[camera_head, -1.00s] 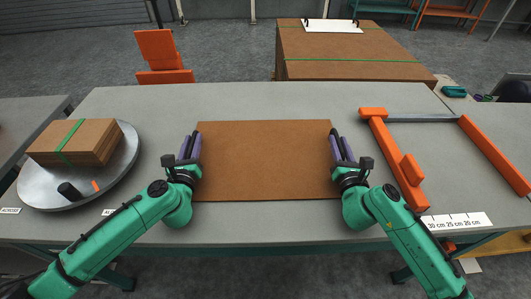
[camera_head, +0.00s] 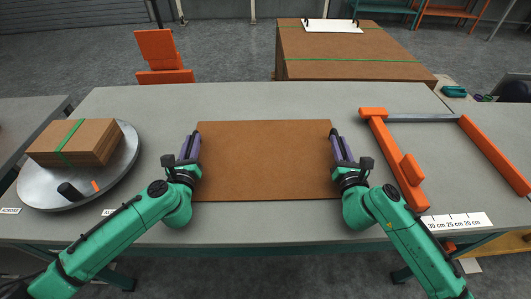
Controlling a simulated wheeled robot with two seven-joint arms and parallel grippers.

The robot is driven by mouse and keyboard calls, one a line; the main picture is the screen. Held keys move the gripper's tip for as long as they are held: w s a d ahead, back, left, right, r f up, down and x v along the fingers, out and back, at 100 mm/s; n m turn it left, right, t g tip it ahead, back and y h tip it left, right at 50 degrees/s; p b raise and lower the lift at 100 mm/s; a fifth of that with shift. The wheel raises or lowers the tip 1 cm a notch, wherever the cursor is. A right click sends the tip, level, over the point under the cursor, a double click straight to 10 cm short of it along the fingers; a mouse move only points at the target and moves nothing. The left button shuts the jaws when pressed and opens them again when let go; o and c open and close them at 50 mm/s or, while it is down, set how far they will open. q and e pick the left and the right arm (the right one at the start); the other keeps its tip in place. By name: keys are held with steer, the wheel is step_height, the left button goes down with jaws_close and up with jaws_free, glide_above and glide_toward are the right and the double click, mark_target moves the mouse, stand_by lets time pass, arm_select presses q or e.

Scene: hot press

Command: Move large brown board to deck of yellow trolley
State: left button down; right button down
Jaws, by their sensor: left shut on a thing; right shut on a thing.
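The large brown board (camera_head: 264,160) lies flat on the grey table (camera_head: 262,222), in the middle. My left gripper (camera_head: 190,147) is shut on the board's left edge. My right gripper (camera_head: 341,148) is shut on its right edge. The board still appears to be at table level. A yellow surface (camera_head: 507,246) shows below the table's right front edge, mostly hidden; I cannot tell whether it is the trolley's deck.
A round metal tray (camera_head: 125,165) with a stack of strapped brown boards (camera_head: 75,142) stands at the left. An orange frame (camera_head: 395,160) lies at the right, near a ruler label (camera_head: 457,222). A large strapped brown stack (camera_head: 340,50) stands beyond the table.

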arm_select(q)
steer(key=shift+r, duration=0.1)
arm_select(e)
steer(key=shift+r, duration=0.15)
stand_by(0.5)
